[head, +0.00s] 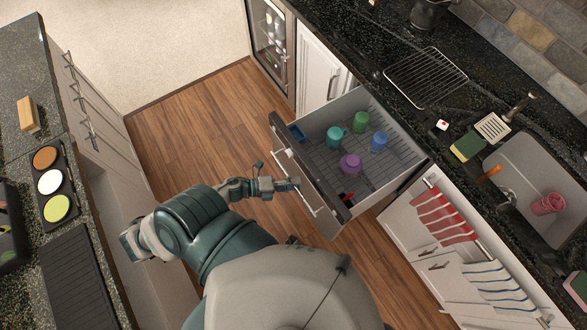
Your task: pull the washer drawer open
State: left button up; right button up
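The washer drawer (345,218) stands pulled well out from under the right-hand counter. Its inside shows a grey rack with several coloured cups, among them a purple cup (350,165), a teal cup (336,137) and a blue cup (379,142). A long pale bar handle (312,198) runs along the drawer's front. My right gripper is not in view.
A counter with a sink (532,178), a wire rack (426,78) and a sponge (467,147) runs along the right. Striped towels (444,215) hang beside the drawer. An opposite counter (22,75) stands at left. Wooden floor (200,130) between them is clear.

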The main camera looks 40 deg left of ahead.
pick_arm(q)
jog(key=v, duration=1.2)
jog(key=shift+a+f, duration=0.15)
